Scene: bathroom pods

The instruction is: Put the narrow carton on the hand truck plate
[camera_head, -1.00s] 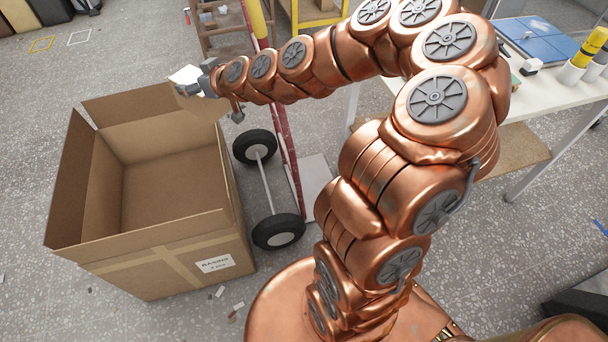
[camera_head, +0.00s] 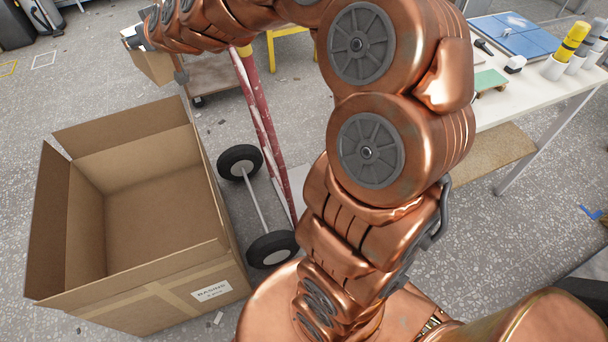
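A small brown carton (camera_head: 155,68) hangs below my gripper (camera_head: 136,38) at the upper left, above the floor behind the big open box. The gripper appears shut on it; my wrist hides much of the fingers and the carton's top. The hand truck (camera_head: 262,120) stands upright between the big box and my arm, with red and white rails and two black wheels. Only a sliver of its pale plate (camera_head: 297,188) shows; my arm hides the rest. The carton is left of the hand truck and apart from it.
A large open cardboard box (camera_head: 150,275) with raised flaps stands on the floor at left, close to the wheels. A white table (camera_head: 540,95) with cups, a blue panel and small items is at right. A brown low cart (camera_head: 215,75) stands behind. Small debris lies on the floor.

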